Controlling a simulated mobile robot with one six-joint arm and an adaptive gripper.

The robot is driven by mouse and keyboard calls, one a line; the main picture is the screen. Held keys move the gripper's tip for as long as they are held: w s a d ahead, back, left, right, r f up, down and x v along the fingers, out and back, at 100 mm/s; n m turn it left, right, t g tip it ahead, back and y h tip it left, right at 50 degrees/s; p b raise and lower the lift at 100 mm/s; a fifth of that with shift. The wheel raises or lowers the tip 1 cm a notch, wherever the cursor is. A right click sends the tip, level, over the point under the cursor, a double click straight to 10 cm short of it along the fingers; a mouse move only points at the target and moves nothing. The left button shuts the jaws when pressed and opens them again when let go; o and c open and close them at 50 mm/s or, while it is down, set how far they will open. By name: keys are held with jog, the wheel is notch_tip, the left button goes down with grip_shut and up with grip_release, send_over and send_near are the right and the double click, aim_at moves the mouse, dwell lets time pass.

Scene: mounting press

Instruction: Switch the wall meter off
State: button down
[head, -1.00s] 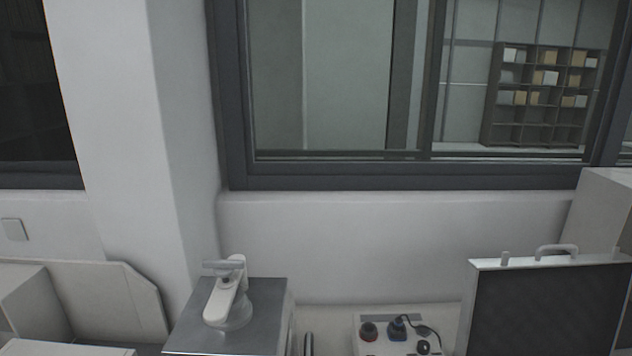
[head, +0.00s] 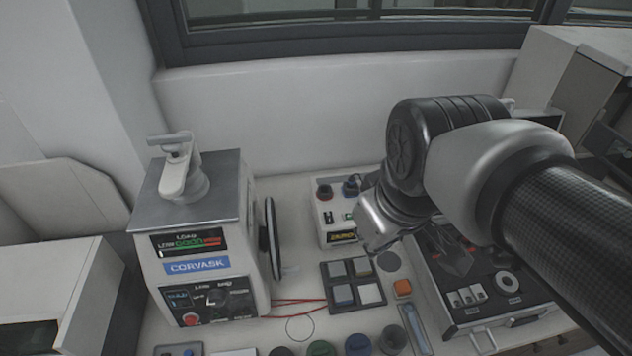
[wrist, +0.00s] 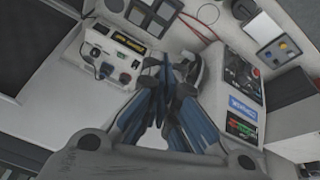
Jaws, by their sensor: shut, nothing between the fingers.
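No meter shows clearly on the wall itself. A small white box (head: 321,228) stands near the wall under the window, with a red knob, a blue plug, a dark switch, a green part and a dark label with yellow lettering. It may be the wall meter; its switch position is too small to read. It also shows at the upper left of the wrist view (wrist: 128,68). My gripper (wrist: 170,75) is shut and empty, pointing between this box and the press. In the head view, my arm's end hangs just right of the box, its fingertips hidden.
The CORVASK press (head: 190,215) with a top lever and black side wheel stands left. A four-button pad (head: 353,285), an orange button (head: 402,288) and an open dark tool case (head: 470,265) lie in front and right. Red wires cross the bench.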

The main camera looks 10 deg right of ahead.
jog(key=w+n, duration=0.4)
jog(key=w, duration=0.4)
jog(key=n+g+p, duration=0.1)
jog(key=n+g, duration=0.2)
jog(key=n, duration=0.7)
send_over(329, 217)
jog(key=a, duration=0.1)
notch_tip(329, 217, down, 11)
jog(key=shift+s+a+f, duration=0.15)
jog(key=shift+s+f, duration=0.05)
jog(key=shift+s, duration=0.25)
jog(key=f+b, duration=0.1)
jog(key=f, duration=0.3)
jog(key=w+f+b, duration=0.1)
jog(key=f, duration=0.3)
jog(key=f+b, duration=0.1)
jog(key=f, duration=0.3)
jog(key=shift+w+f+b, duration=0.25)
jog(key=shift+f+b, duration=0.1)
jog(key=shift+w+f, duration=0.1)
jog(key=shift+f, duration=0.5)
